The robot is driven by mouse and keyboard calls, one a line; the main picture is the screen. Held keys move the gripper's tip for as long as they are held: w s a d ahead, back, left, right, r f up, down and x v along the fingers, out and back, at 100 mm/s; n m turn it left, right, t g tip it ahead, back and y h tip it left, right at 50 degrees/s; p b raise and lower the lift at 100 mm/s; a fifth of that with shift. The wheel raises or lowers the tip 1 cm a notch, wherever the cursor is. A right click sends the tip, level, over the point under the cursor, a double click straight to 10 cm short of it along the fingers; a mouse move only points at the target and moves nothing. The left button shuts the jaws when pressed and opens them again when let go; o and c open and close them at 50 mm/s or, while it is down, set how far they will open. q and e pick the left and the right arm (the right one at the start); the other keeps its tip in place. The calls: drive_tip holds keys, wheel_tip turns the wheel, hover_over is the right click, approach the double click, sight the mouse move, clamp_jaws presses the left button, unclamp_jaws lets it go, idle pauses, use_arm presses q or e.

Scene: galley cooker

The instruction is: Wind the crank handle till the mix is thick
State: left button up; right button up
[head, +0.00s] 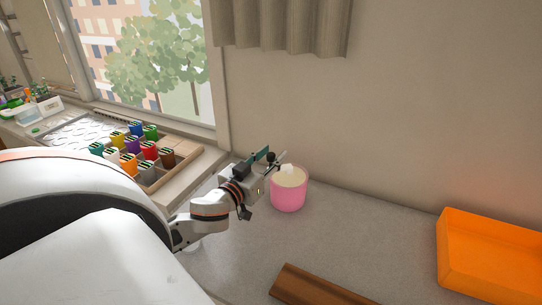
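A pink pot (287,197) with a pale cream mix (293,180) inside stands on the grey counter near the wall. A small white block (287,169) and a thin dark rod show at the top of the pot. I cannot make out clearly which part is the crank handle. My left gripper (271,160) comes in from the left and is at the pot's upper left rim, close to the rod. The frame is too small to tell whether its fingers are closed on anything. My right gripper is not in view.
An orange tray (490,262) stands on the counter at the right. A brown wooden piece (315,288) lies at the front. A wooden crate (178,174) with several coloured containers is at the left under the window. The counter between pot and orange tray is clear.

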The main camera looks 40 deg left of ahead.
use_arm(q)
clamp_jaws()
drive_tip(key=shift+a+h, duration=0.1)
drive_tip(key=shift+h, duration=0.2)
